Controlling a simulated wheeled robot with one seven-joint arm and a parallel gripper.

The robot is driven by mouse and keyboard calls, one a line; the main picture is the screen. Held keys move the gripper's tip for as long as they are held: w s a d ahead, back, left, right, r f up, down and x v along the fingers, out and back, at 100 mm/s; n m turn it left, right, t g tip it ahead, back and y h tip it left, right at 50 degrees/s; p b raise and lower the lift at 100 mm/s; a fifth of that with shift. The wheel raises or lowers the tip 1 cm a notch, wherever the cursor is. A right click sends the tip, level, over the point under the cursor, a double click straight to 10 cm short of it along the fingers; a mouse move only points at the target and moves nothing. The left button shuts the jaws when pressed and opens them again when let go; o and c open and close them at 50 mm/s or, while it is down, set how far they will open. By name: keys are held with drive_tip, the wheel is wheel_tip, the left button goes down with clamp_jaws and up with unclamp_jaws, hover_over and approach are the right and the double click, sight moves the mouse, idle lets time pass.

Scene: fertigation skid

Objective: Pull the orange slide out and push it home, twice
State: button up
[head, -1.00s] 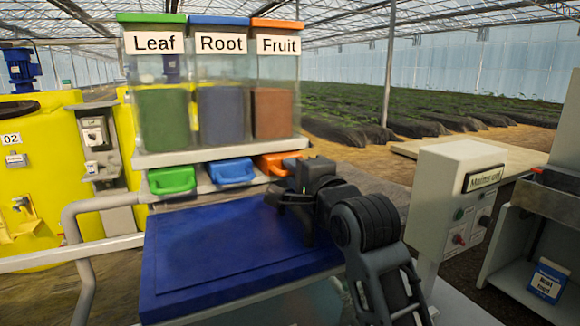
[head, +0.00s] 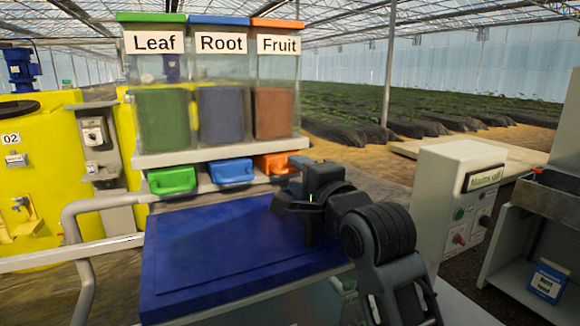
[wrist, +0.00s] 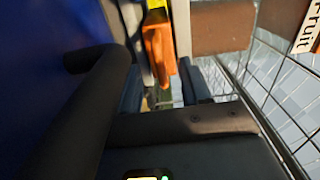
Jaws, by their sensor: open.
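The orange slide (head: 273,162) is the rightmost of three coloured slides under the bins, below the "Fruit" bin (head: 275,90). Its right end is partly hidden by my gripper in the head view. My gripper (head: 304,182) is over the back right of the blue panel, close to the slide. In the wrist view the orange slide (wrist: 159,52) lies ahead of my gripper (wrist: 163,90), roughly in line with the gap between the dark fingers. The fingers are apart with nothing between them. I cannot tell how far out the slide is.
The green slide (head: 172,180) and blue slide (head: 231,171) sit left of the orange one. The blue panel (head: 215,255) is clear in front. A grey rail (head: 85,212) runs at left. A grey switch box (head: 455,205) stands at right.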

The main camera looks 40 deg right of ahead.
drive_tip(key=shift+v, duration=2.05)
